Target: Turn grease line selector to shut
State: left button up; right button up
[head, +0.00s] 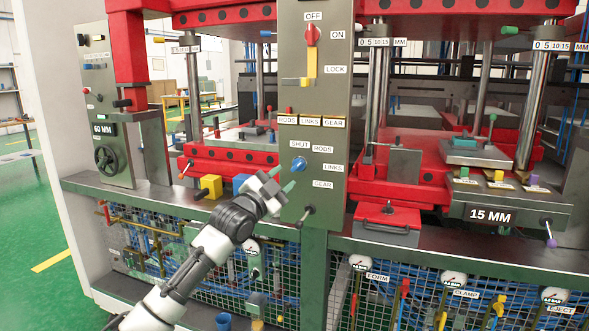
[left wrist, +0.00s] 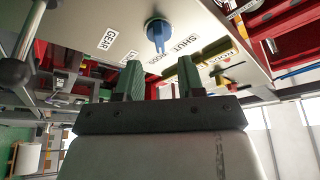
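The grease line selector is a blue knob (head: 299,164) on the grey-green upright panel, with the labels SHUT, RODS, LINKS and GEAR beside it. It also shows in the left wrist view (left wrist: 158,28), where its pointer seems turned toward the RODS label; the exact setting is hard to tell. The SHUT label (head: 299,144) is above the knob. My left gripper (head: 282,179) is just below and left of the knob. In the left wrist view its green fingers (left wrist: 160,80) are apart, with nothing between them, and the knob lies beyond them. My right gripper is not in view.
A red-and-yellow lever (head: 312,55) marked OFF, ON and LOCK is higher on the panel. A small black-knobbed lever (head: 307,211) sticks out below the selector. A row of labels, RODS, LINKS, GEAR, is above it. Wire mesh (head: 290,270) covers pipes below.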

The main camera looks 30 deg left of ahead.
aim_at(296, 167)
pick_arm(q)
jog(key=shift+x, duration=2.8)
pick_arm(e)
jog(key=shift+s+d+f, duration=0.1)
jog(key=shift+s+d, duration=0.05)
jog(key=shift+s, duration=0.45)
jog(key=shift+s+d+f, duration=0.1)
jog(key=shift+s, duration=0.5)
pick_arm(q)
jog(key=shift+f, duration=0.1)
jog(key=shift+c, duration=0.4)
grip_shut()
